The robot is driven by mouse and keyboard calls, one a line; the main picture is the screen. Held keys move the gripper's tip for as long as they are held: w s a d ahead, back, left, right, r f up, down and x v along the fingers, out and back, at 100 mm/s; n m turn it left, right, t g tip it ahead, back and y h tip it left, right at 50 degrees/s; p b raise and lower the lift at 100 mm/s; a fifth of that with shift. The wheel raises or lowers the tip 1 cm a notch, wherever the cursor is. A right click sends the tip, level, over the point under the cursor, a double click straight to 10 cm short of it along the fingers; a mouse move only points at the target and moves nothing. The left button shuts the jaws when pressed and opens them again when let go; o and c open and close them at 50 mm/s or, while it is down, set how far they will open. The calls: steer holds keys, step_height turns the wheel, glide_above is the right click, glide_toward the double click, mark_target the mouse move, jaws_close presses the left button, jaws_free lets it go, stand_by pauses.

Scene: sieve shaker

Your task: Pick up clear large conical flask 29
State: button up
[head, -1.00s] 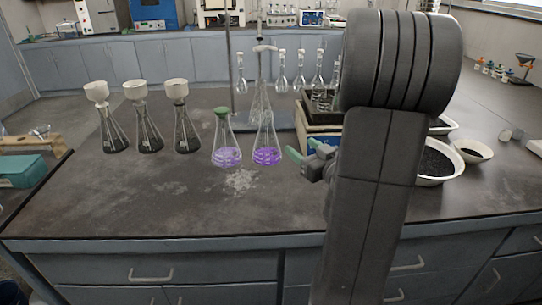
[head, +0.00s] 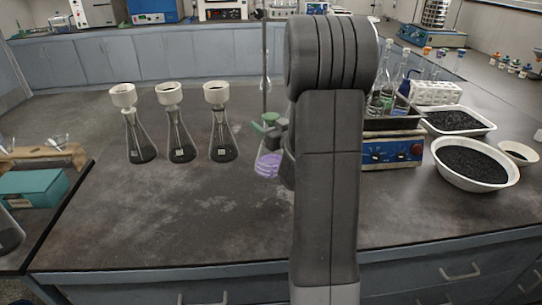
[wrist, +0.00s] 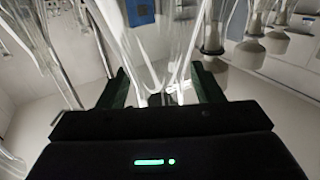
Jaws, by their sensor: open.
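A conical flask with purple liquid (head: 268,164) stands on the dark bench, partly hidden behind my arm in the head view. A second purple flask seen earlier is hidden now. I cannot read a number 29 on any flask. My gripper (head: 268,125) is beside the visible purple flask's upper part, its green fingertips close to the flask's neck. In the wrist view, my gripper (wrist: 163,85) is open, with clear glass (wrist: 158,45) rising between or just beyond its two dark green fingers. Whether a finger touches the glass cannot be told.
Three flasks of dark contents with white funnels (head: 169,122) stand to the left. A blue device (head: 390,148) with a dark tray of glassware and white bowls of black grains (head: 474,165) are to the right. The front left of the bench is clear.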

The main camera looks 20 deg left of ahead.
jaws_close()
steer(key=shift+r, duration=0.15)
stand_by(0.4)
steer(key=shift+r+p, duration=0.65)
steer(key=shift+r, duration=4)
steer(key=shift+r+p, duration=2)
steer(key=shift+r, duration=0.8)
